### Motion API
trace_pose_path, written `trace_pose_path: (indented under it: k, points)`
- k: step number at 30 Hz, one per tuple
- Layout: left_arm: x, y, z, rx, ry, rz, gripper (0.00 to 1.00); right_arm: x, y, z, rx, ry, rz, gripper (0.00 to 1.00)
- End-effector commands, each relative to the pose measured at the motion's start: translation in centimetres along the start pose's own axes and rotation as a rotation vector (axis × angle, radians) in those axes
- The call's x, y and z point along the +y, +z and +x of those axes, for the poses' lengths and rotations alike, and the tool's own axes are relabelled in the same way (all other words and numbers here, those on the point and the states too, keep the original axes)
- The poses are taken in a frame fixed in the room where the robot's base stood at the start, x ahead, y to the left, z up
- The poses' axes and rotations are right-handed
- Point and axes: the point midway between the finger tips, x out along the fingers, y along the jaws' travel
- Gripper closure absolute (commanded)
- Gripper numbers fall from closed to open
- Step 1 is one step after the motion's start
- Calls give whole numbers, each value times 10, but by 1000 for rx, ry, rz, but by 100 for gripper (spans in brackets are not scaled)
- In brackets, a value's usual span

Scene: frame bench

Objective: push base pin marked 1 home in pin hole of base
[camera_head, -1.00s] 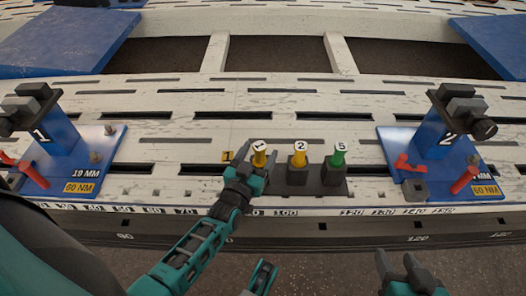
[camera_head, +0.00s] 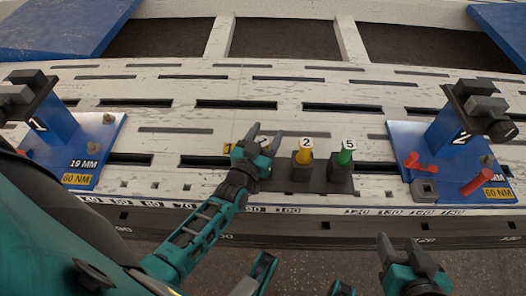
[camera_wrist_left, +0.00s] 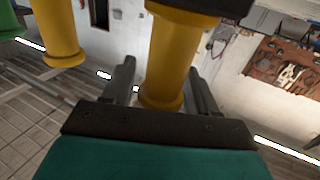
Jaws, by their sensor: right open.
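The yellow pin marked 1 (camera_wrist_left: 168,60) stands between the fingers of my left gripper (camera_head: 263,136). In the left wrist view the fingers (camera_wrist_left: 162,85) lie on either side of it, apart, with narrow gaps. In the head view my gripper hides most of this pin. A yellow pin marked 2 (camera_head: 304,155) and a green pin marked 5 (camera_head: 345,155) stand upright to its right in dark blocks (camera_head: 302,174). The hole under pin 1 is hidden. My right gripper (camera_head: 402,246) is open and empty, low in front of the bench.
A blue stand marked 1 (camera_head: 62,125) is at the left, and a blue stand marked 2 (camera_head: 450,130) with red clamps is at the right. The slotted pale bench top (camera_head: 350,125) is clear behind the pins. A ruler strip (camera_head: 330,210) runs along the front edge.

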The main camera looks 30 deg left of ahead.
Motion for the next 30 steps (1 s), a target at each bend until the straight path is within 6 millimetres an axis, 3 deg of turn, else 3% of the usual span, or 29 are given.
trace_pose_path:
  k: [18, 30]
  points:
    - [0, 0, 0, 1, 0, 0, 100, 1, 0, 0, 0, 2, 0, 49]
    - [0, -2, 1, 3, 0, 0, 100, 1, 0, 0, 1, 3, 0, 49]
